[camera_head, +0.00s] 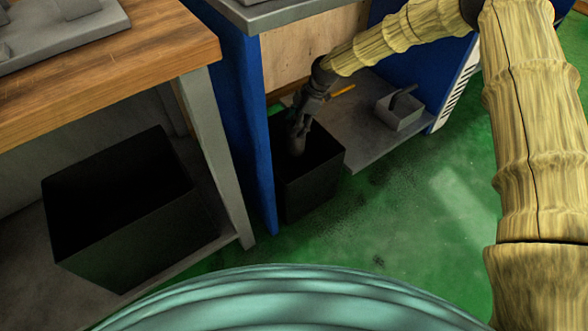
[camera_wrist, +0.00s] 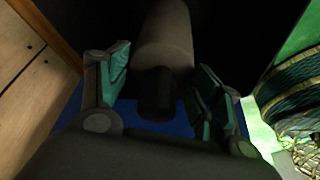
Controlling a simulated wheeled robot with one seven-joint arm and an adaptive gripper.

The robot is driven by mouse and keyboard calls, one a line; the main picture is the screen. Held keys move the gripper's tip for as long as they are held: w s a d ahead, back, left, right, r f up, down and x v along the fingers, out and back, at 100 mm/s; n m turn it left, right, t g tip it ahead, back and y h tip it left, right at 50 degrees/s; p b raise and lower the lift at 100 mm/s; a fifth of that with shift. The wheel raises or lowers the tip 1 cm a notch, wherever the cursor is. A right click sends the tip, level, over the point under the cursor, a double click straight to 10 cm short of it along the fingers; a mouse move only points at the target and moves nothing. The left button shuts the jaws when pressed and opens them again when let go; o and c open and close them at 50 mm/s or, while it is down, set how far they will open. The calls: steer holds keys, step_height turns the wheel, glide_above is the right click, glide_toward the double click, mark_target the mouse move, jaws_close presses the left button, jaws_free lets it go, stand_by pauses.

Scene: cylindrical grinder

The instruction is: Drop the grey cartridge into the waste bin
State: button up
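The grey cartridge (camera_head: 297,145) hangs below my gripper (camera_head: 301,125) in the camera_head view, over the opening of a black waste bin (camera_head: 313,181). In the camera_wrist view, the cartridge (camera_wrist: 165,38) is a grey cylinder with a narrower dark end facing the camera. The cartridge's far end merges into the dark bin interior.
A blue panel (camera_head: 240,110) stands close left of the bin. A larger black open box (camera_head: 130,250) sits left, under the wooden bench (camera_head: 110,62). Green floor (camera_head: 350,225) is clear in front.

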steer(key=shift+o, duration=1.4)
steer(key=shift+v, duration=3.75)
steer(key=shift+d, duration=0.1)
